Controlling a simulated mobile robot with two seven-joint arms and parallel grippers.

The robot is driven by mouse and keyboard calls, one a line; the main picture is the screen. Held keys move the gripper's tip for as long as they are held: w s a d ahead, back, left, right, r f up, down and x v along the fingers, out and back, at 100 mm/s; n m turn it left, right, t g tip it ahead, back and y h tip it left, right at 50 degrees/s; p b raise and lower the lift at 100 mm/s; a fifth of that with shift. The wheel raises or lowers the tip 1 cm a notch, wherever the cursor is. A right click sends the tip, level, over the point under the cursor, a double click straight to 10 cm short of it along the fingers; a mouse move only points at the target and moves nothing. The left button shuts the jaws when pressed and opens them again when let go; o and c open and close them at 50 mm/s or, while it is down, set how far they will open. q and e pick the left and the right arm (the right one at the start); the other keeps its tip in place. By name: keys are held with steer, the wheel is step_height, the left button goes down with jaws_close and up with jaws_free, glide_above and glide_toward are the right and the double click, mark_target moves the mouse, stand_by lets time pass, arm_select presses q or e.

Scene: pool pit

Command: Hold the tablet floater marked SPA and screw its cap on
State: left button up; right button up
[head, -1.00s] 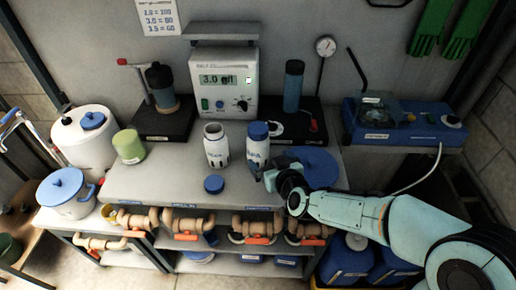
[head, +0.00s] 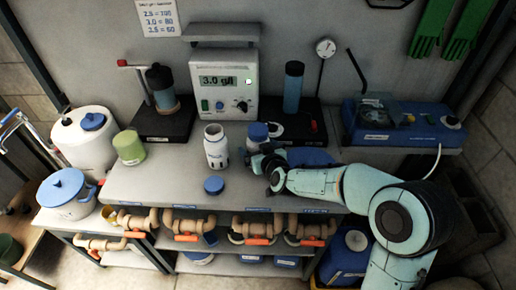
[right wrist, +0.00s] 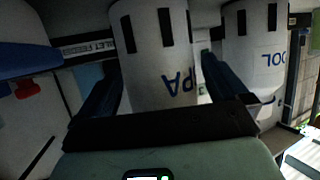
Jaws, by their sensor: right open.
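My left gripper is not in view.
A meter (head: 223,85) reading 3.0 g/l stands behind the floaters. A blue device (head: 400,125) sits at the right. The bench front around the loose cap is clear.

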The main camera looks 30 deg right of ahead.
mark_target(258, 129)
steer(key=shift+w+f, duration=0.2)
steer(key=shift+w, duration=0.25)
steer(key=c, duration=1.2)
step_height(258, 129, up, 12)
steer(key=p, duration=0.5)
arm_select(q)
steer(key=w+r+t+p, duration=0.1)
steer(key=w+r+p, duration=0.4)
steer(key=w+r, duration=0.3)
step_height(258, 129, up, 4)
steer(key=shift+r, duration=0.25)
arm_select(e)
step_height(258, 129, up, 8)
steer(key=shift+r, duration=0.1)
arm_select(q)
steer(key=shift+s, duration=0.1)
